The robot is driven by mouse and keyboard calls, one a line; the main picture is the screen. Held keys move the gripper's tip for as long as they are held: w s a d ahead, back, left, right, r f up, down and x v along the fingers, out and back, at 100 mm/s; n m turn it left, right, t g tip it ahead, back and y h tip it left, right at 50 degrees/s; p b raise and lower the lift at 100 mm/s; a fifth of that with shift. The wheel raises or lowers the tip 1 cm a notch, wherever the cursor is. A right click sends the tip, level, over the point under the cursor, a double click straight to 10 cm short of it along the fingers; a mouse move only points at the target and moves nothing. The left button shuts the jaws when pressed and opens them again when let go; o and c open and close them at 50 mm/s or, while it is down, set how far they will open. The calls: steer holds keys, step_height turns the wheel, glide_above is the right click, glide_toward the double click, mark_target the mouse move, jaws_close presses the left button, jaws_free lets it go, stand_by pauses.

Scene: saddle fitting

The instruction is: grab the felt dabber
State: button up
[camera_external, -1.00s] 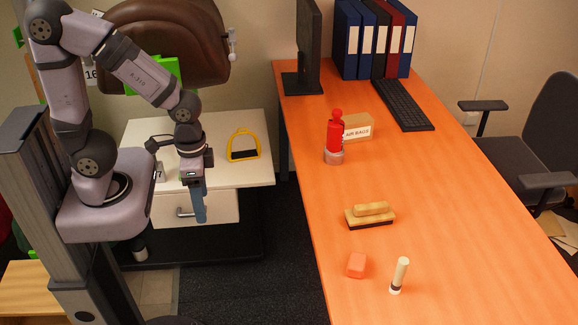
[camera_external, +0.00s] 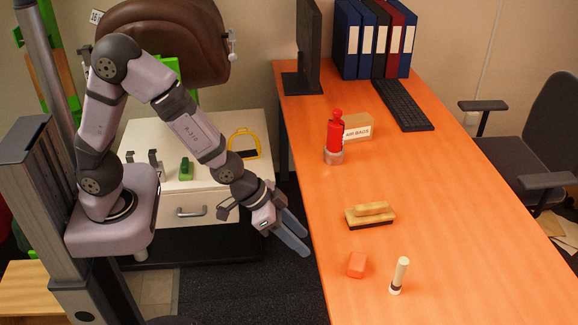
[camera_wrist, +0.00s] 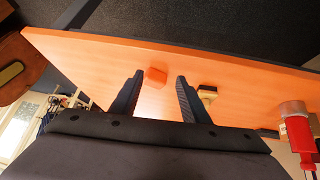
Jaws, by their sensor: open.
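The felt dabber appears to be the pale cream cylinder with a dark band near its foot (camera_external: 400,272), standing upright at the near part of the orange table. I cannot make it out in the wrist view. My gripper (camera_external: 306,244) is open and empty, beside the table's left edge, left of the dabber and apart from it. In the wrist view, my two dark fingers (camera_wrist: 160,76) are spread, with an orange block beyond the gap between them.
The orange block (camera_external: 356,265) stands just left of the dabber. A wooden brush (camera_external: 370,215) lies behind them, and a red bottle (camera_external: 334,135) stands farther back by a box (camera_external: 358,127). A white cabinet (camera_external: 150,133) holds a green item (camera_external: 186,168) and a yellow stirrup (camera_external: 244,143).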

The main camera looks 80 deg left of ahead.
mark_target(391, 269)
steer(key=w+d+f+t+b, duration=0.1)
steer(key=w+d, duration=0.1)
steer(key=w, duration=0.1)
steer(key=w+d+f+t+b, duration=0.1)
steer(key=w+d+t, duration=0.1)
steer(key=w, duration=0.1)
steer(key=w+d+f+t+b, duration=0.1)
steer(key=w+d, duration=0.1)
steer(key=w, duration=0.1)
steer(key=shift+w+f+t, duration=0.2)
steer(key=shift+w+t, duration=0.1)
steer(key=shift+t, duration=0.1)
steer(key=w+d+t+b, duration=0.1)
steer(key=t, duration=0.1)
steer(key=w+d+t+b, duration=0.1)
steer(key=w+d+b, duration=0.1)
steer(key=shift+w+d+f+t+y, duration=0.1)
steer(key=shift+f+t+y, duration=0.3)
steer(key=shift+d+n+t+b, duration=0.35)
steer(key=shift+d+t, duration=0.15)
steer(key=shift+t, duration=0.2)
steer(key=shift+d+r+t+y, duration=0.2)
steer(key=shift+t+y, duration=0.1)
steer(key=shift+t, duration=0.1)
